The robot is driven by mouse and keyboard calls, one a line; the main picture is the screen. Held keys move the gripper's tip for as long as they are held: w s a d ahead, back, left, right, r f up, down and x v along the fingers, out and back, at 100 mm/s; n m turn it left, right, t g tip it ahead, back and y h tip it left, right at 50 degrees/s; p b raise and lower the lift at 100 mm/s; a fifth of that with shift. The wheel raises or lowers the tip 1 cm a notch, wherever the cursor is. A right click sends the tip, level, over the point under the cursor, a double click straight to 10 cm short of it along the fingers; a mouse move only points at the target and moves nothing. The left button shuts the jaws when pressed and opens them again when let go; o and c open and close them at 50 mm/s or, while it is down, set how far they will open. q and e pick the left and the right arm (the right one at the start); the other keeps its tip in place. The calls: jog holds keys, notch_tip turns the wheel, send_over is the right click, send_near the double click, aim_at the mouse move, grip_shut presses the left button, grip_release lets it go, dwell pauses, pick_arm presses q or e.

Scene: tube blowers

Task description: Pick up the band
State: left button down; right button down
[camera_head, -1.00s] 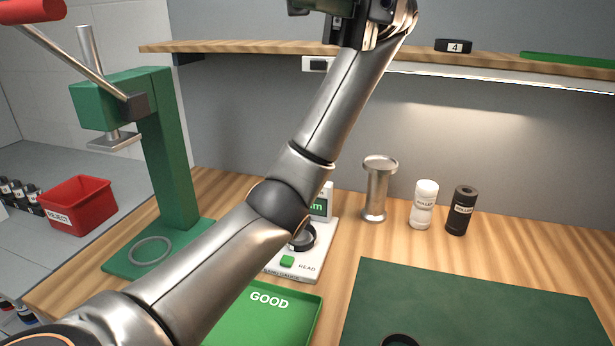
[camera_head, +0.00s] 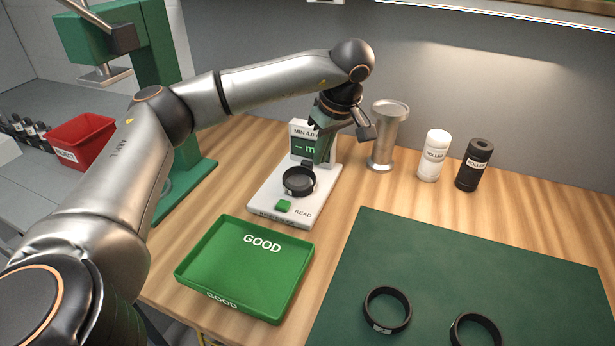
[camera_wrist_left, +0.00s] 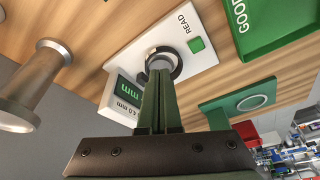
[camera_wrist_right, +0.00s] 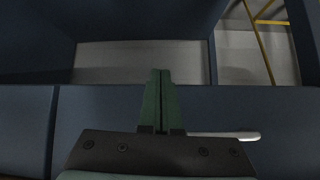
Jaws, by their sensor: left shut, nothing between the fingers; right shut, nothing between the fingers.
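A black band (camera_head: 299,181) sits on the white gauge (camera_head: 262,202) beside its green READ button. Two more black bands lie on the dark green mat, one nearer its middle (camera_head: 387,309) and one at the picture's bottom edge (camera_head: 475,332). My left gripper (camera_head: 322,158) points down just behind the band on the gauge, its fingers shut and empty. In the left wrist view the fingertips (camera_wrist_left: 160,66) overlap the band (camera_wrist_left: 163,58); I cannot tell whether they touch it. My right gripper (camera_wrist_right: 160,74) is shut and empty, away from the bands.
A green GOOD tray (camera_head: 245,268) stands in front of the gauge. A metal spool (camera_head: 388,135), a white bottle (camera_head: 433,155) and a black bottle (camera_head: 474,165) stand at the back. A green press (camera_head: 160,75) and a red reject bin (camera_head: 80,140) are at the left.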

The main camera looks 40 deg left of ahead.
aim_at(308, 194)
pick_arm(q)
jog(key=x, duration=0.7)
jog(key=a+x, duration=0.1)
jog(key=x, duration=0.2)
jog(key=shift+a, duration=0.15)
pick_arm(e)
jog(key=shift+r, duration=0.15)
